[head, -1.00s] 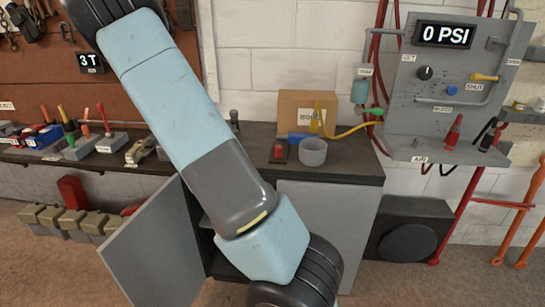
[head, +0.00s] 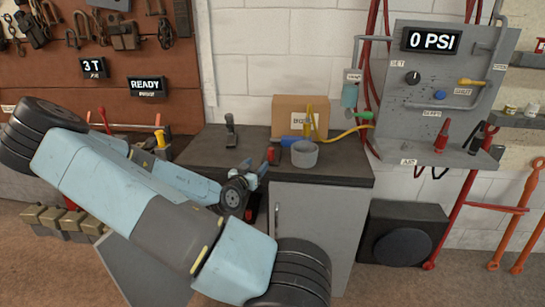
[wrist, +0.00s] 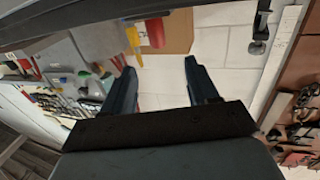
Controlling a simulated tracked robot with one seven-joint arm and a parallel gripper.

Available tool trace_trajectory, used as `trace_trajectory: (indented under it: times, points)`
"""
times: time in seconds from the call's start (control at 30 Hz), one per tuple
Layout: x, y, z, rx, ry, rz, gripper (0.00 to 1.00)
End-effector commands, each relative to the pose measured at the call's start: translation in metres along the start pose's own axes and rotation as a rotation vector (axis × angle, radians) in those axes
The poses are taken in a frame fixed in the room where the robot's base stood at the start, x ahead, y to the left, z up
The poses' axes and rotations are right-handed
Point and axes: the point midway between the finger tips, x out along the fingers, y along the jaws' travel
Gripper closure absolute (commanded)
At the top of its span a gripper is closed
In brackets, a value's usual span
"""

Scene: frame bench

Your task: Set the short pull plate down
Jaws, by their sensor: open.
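I cannot make out the short pull plate in either view. My gripper (head: 254,171) is small in the head view, just above the front edge of the dark worktop (head: 342,178) of the cabinet. The wrist view shows my gripper (wrist: 163,82) with two dark blue-grey fingers wide apart and nothing between them. A dark upright tool (head: 231,130) stands on the worktop behind my arm. It may be the dark item (wrist: 261,28) in the wrist view.
On the worktop are a grey round cup (head: 304,155), a cardboard box (head: 292,110) and a red item (head: 272,156) partly near my gripper. A grey panel (head: 440,90) reads 0 PSI. A sign (head: 146,86) reads READY. The cabinet's grey door (head: 318,230) is shut.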

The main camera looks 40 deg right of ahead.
Motion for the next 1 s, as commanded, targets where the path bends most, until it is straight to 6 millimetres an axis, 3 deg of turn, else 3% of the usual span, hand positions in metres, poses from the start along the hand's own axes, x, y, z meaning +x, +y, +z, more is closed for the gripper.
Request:
trace_trajectory:
  times: [0.33,0.77,1.0]
  points:
    - [0.057,0.001,0.001,0.0,-0.002,0.003,0.41]
    - [0.085,0.006,0.005,-0.002,-0.002,0.007,0.41]
    - [0.117,0.008,0.011,-0.001,-0.002,0.008,0.41]
